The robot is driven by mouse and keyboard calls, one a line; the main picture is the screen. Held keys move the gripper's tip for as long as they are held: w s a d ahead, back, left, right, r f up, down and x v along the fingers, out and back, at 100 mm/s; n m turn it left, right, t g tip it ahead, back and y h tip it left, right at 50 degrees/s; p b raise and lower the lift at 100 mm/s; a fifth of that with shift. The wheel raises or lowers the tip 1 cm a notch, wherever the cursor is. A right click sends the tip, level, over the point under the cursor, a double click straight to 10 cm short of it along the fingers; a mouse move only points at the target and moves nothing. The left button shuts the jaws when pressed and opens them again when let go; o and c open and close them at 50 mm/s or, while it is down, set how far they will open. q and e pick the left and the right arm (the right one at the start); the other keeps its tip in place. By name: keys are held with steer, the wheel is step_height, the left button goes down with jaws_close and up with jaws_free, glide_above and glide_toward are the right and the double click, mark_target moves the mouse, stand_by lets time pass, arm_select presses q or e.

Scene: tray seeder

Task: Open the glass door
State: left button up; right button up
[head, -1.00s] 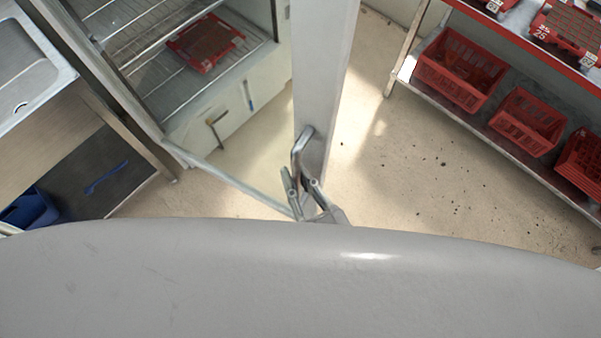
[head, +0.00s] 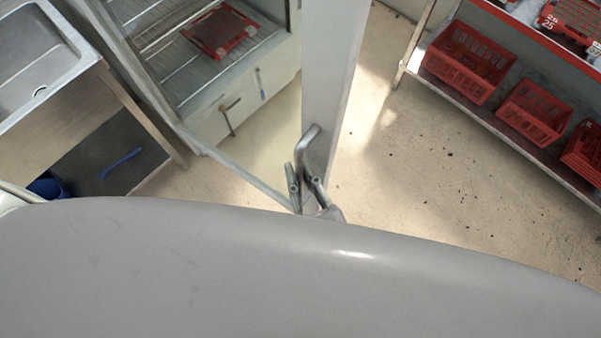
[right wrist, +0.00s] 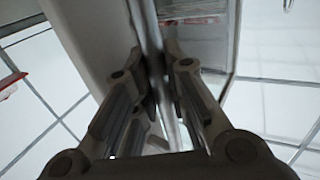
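The glass door (head: 248,178) stands ajar, swung out from the cabinet. Its pale upright frame (head: 332,75) rises through the middle of the head view and shows at the upper left in the right wrist view (right wrist: 95,35). A curved metal handle (head: 307,140) is fixed to this frame. My right gripper (head: 306,182) has one finger on each side of the handle's lower part and looks shut on it. In the right wrist view the fingers (right wrist: 157,75) close in around the bar. My left gripper is not in view.
The cabinet holds wire shelves and a red tray (head: 219,34). A steel sink unit (head: 70,75) stands at the left. A rack (head: 486,103) with red crates (head: 468,62) stands at the right. Bare floor (head: 420,190) lies between door and rack.

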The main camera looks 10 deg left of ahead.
steer(key=o, duration=0.4)
steer(key=shift+a, duration=0.1)
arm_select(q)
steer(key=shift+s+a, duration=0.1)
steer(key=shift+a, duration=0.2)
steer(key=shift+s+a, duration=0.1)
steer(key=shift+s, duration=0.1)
arm_select(e)
steer(key=shift+s, duration=0.2)
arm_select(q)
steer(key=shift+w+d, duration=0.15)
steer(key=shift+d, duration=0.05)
arm_select(e)
steer(key=v, duration=1.1)
steer(key=shift+s+d, duration=0.25)
